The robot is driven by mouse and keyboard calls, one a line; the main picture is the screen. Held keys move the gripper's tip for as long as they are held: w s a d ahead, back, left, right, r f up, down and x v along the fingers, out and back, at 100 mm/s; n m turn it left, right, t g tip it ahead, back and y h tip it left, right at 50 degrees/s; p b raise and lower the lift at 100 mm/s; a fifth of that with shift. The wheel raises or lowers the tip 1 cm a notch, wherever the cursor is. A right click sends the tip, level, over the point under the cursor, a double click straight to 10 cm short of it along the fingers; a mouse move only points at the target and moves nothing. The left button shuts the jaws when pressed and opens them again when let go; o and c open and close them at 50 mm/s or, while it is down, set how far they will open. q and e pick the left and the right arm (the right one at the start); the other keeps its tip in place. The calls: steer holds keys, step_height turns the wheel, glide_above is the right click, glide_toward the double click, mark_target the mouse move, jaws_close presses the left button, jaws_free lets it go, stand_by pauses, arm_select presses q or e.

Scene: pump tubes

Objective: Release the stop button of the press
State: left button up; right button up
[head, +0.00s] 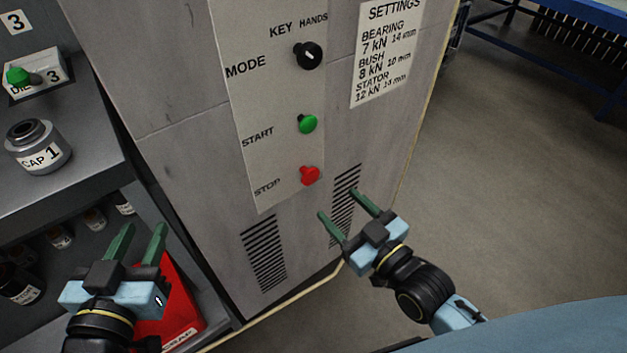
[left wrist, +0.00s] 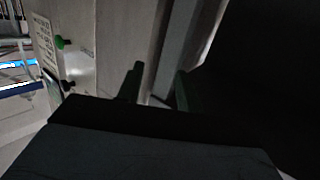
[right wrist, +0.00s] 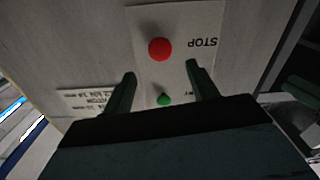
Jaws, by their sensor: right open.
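The red stop button (head: 309,175) sits at the bottom of the press's light control panel (head: 262,150), beside the word STOP. It also shows in the right wrist view (right wrist: 160,49), ahead of the fingers and apart from them. My right gripper (head: 336,202) is open and empty, just below and to the right of the button in the head view. My left gripper (head: 137,230) is open and empty at the lower left, away from the panel. Whether the button is pushed in I cannot tell.
Above the stop button are the green start button (head: 308,124) and the black mode knob (head: 307,55). A settings sheet (head: 387,50) is to their right. A shelf at the left holds a CAP 1 container (head: 38,146); a red box (head: 172,300) is near my left gripper.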

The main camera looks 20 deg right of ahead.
mark_target(313, 179)
steer(key=b+x, duration=0.1)
steer(key=x, duration=0.4)
steer(key=shift+b, duration=0.35)
steer(key=b+x, duration=0.1)
steer(key=x, duration=0.2)
steer(key=shift+w+a+f, duration=0.1)
steer(key=shift+w+a, duration=0.05)
steer(key=shift+w, duration=0.15)
arm_select(q)
step_height(313, 179, up, 10)
steer(key=s+d+t+h, duration=0.1)
steer(key=s+t+h, duration=0.1)
steer(key=t, duration=0.6)
steer(key=shift+r+h, duration=0.2)
steer(key=shift+h, duration=0.1)
arm_select(e)
steer(key=shift+w+a, duration=0.15)
steer(key=shift+w, duration=0.3)
arm_select(q)
steer(key=shift+s, duration=0.1)
